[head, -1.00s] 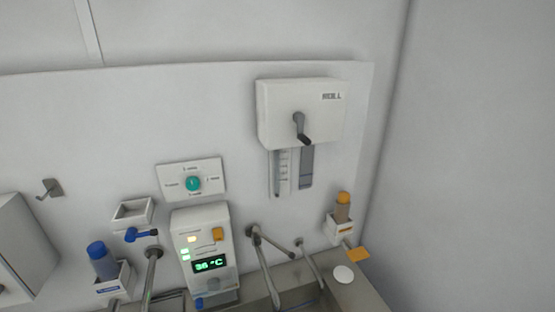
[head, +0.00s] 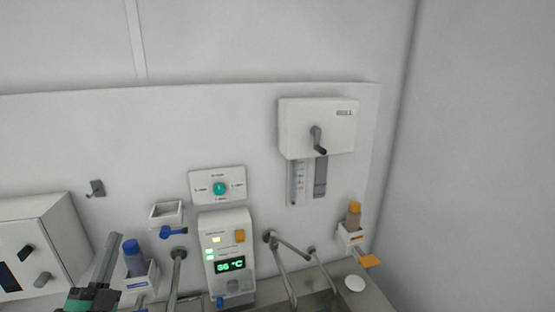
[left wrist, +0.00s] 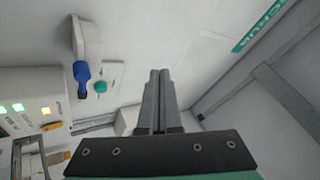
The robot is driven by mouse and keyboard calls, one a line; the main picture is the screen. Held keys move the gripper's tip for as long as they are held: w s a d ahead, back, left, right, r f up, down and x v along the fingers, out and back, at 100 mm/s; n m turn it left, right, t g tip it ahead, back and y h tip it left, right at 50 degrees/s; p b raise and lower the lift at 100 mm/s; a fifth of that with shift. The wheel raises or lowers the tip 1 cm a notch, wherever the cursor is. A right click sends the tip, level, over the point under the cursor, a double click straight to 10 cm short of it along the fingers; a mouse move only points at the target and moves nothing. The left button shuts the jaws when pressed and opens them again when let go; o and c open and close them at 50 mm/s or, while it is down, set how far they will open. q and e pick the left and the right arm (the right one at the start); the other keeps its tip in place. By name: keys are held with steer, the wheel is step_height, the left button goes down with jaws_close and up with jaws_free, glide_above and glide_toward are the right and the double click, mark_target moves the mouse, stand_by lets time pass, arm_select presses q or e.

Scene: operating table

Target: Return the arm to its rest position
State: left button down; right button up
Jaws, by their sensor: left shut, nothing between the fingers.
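My left gripper (head: 113,240) shows at the lower left of the head view, in front of the bench. Its grey fingers point up and are closed together with nothing between them. It overlaps the left edge of a blue-capped bottle (head: 133,261) in a white holder; I cannot tell whether they touch. In the left wrist view, the fingers (left wrist: 158,75) lie side by side and empty, with the pale wall beyond. My right gripper is in neither view.
A lit temperature unit reading 36 °C (head: 230,266) stands mid-bench, with metal taps (head: 277,265) to its right. A white cabinet (head: 45,240) is at the far left. A crank box (head: 300,115) hangs on the wall. An orange-capped bottle (head: 354,214) stands right.

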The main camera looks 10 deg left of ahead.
arm_select(q)
steer(key=s+d+r+n+t+y, duration=0.1)
steer(key=d+r+n+y, duration=0.2)
steer(key=r, duration=0.5)
steer(key=s+d+r+n+y, duration=0.1)
steer(key=d+r+n, duration=0.35)
steer(key=r, duration=0.25)
steer(key=s+d+r+n+t+h, duration=0.1)
steer(key=s+d+r+n+h, duration=0.1)
steer(key=s+d+r+h, duration=0.45)
steer(key=s+d+r+n+t+h, duration=0.15)
steer(key=s+d+r+h, duration=0.25)
steer(key=d+r, duration=0.5)
steer(key=s+d+r+h+p, duration=0.1)
steer(key=d+r+p, duration=0.2)
steer(key=r+p, duration=1.3)
steer(key=p, duration=0.2)
steer(key=shift+r+m+p, duration=0.25)
steer(key=shift+m+p, duration=0.15)
steer(key=shift+s+h, duration=0.1)
steer(key=shift+h, duration=0.15)
